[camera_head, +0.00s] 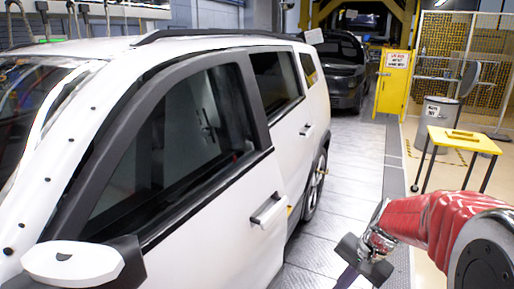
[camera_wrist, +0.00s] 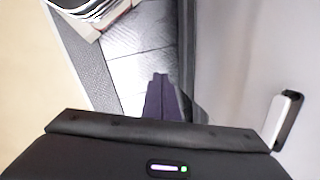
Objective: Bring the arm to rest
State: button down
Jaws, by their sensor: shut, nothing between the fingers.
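My gripper (camera_head: 346,277) hangs at the lower right of the head view, at the end of my red arm. It points down and to the left, and its fingertips run off the bottom edge. In the wrist view my gripper's dark purple fingers (camera_wrist: 160,92) are together with nothing between them. The white car (camera_head: 215,240) stands to the left, apart from the gripper. Its door handle (camera_wrist: 284,118) shows at the right of the wrist view.
A yellow table (camera_head: 462,139) stands at the right, by a grey bin (camera_head: 433,125) and a yellow cabinet (camera_head: 393,85). A dark car (camera_head: 343,66) stands behind the white one. The grey floor strip (camera_head: 345,190) beside the white car is clear.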

jog(key=s+a+r+n+t+h, duration=0.1)
jog(key=s+a+r+n+t, duration=0.1)
jog(key=s+r, duration=0.4)
jog(key=s+a+r+n+t+h, duration=0.2)
jog(key=s+a+r+n, duration=0.2)
jog(key=s, duration=0.7)
notch_tip(320, 180, up, 2)
jog(key=n, duration=0.3)
jog(key=shift+s, duration=0.25)
jog(key=shift+a, duration=0.15)
dwell(0.6)
